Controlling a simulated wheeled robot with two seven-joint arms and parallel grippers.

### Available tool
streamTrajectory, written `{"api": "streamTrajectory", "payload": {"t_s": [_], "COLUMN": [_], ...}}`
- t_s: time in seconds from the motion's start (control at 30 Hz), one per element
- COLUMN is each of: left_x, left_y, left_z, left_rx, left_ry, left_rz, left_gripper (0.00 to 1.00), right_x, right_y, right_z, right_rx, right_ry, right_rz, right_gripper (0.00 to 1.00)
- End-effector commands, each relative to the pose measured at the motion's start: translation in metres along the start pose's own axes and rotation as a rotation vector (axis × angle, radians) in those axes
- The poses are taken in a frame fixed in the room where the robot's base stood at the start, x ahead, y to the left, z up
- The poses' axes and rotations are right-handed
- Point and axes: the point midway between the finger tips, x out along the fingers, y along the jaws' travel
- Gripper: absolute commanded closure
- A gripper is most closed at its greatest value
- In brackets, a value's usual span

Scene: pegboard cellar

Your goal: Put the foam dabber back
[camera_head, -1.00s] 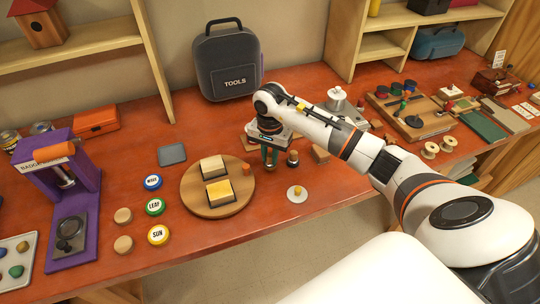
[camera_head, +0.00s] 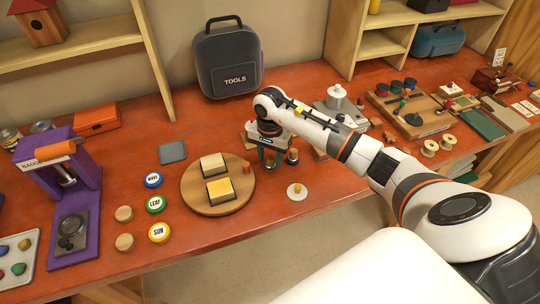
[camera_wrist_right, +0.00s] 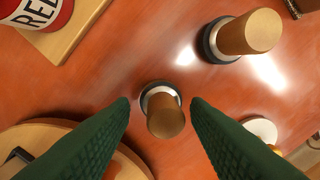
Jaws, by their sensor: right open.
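Two similar short dabbers with wooden handles, metal collars and dark round bases stand upright on the red bench; I cannot tell which the task means. One dabber (camera_wrist_right: 165,115) stands between the fingertips of my right gripper (camera_wrist_right: 160,104) in the right wrist view, with a gap on each side. The other dabber (camera_wrist_right: 240,35) stands farther up in that view, outside the fingers, and shows in the head view (camera_head: 293,156) just right of the gripper. My right gripper (camera_head: 269,158) is open, pointing down, its green fingers low over the bench. My left gripper is out of view.
A round wooden board (camera_head: 188,190) with two blocks stands left of the gripper. A white disc with a yellow knob (camera_head: 297,192) lies in front. A jar marked RED (camera_wrist_right: 35,12) stands on a wooden board near the gripper. The bench's front edge is close.

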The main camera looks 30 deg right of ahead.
Motion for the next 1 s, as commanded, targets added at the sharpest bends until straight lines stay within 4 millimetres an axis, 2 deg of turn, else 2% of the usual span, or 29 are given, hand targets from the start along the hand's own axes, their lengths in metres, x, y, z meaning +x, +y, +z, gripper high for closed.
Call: {"api": "streamTrajectory", "payload": {"t_s": [0.17,0.4,0.6,0.73,1.0], "left_x": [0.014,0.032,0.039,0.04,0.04], "left_y": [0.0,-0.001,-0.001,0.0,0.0], "left_z": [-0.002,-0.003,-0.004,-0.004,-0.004], "left_rx": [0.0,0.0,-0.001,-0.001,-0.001], "left_ry": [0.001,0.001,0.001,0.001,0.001], "left_rz": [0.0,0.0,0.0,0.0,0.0], "left_gripper": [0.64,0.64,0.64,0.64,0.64], "right_x": [-0.028,-0.081,-0.11,-0.118,-0.12], "right_y": [0.001,0.001,0.001,0.0,0.0], "right_z": [0.002,0.002,0.001,0.0,0.0], "right_rx": [-0.001,-0.001,-0.001,0.0,0.0], "right_ry": [-0.007,-0.006,-0.003,-0.001,-0.001], "right_rz": [0.007,0.007,0.004,0.002,0.001], "right_gripper": [0.57,0.57,0.57,0.57,0.57]}}
